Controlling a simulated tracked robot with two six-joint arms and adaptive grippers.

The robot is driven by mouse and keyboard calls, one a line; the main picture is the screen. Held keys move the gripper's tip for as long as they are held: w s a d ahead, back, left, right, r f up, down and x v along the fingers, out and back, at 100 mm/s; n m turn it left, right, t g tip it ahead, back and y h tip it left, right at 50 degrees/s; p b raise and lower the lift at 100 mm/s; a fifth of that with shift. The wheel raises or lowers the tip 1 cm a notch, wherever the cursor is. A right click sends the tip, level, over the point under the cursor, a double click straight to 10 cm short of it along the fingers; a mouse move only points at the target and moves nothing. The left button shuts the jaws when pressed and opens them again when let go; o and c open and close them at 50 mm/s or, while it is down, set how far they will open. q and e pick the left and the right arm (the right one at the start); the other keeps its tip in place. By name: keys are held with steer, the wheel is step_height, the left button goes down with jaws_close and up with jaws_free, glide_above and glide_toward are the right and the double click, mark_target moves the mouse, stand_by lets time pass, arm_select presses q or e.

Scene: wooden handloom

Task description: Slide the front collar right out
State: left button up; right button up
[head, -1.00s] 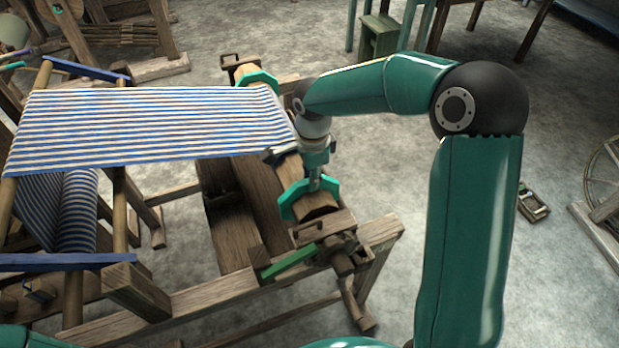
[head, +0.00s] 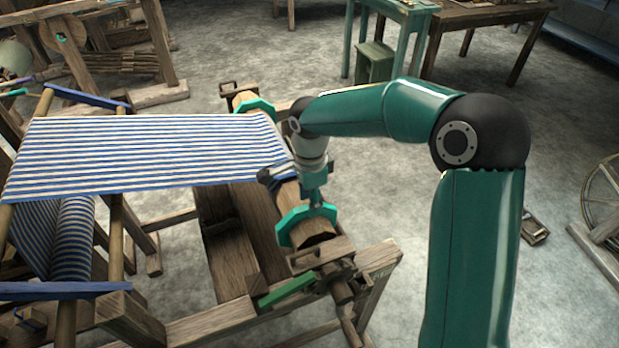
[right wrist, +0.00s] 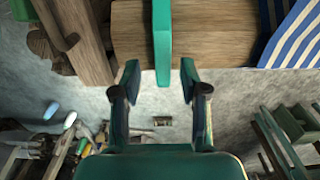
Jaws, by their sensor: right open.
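The front collar (head: 296,226) is a teal octagonal ring around the near end of the wooden beam (head: 315,238), close to the beam's near support. My right gripper (head: 316,202) is above the collar and points down at its upper edge. In the right wrist view, the collar (right wrist: 162,45) is a teal band across the beam (right wrist: 210,35). My right gripper (right wrist: 160,84) is open there, with the collar's edge between its fingertips and a gap on both sides. A second teal collar (head: 256,107) is at the beam's far end. My left gripper is not in view.
Blue-and-white striped cloth (head: 140,155) stretches left from the beam, close beside my right gripper. A wooden block and frame (head: 320,254) stand just in front of the front collar. A green bar (head: 287,291) lies at the frame's front. Open floor (head: 390,215) lies right of the loom.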

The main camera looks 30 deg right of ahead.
step_height(320, 180, up, 10)
steer(key=shift+f, duration=0.2)
stand_by(0.4)
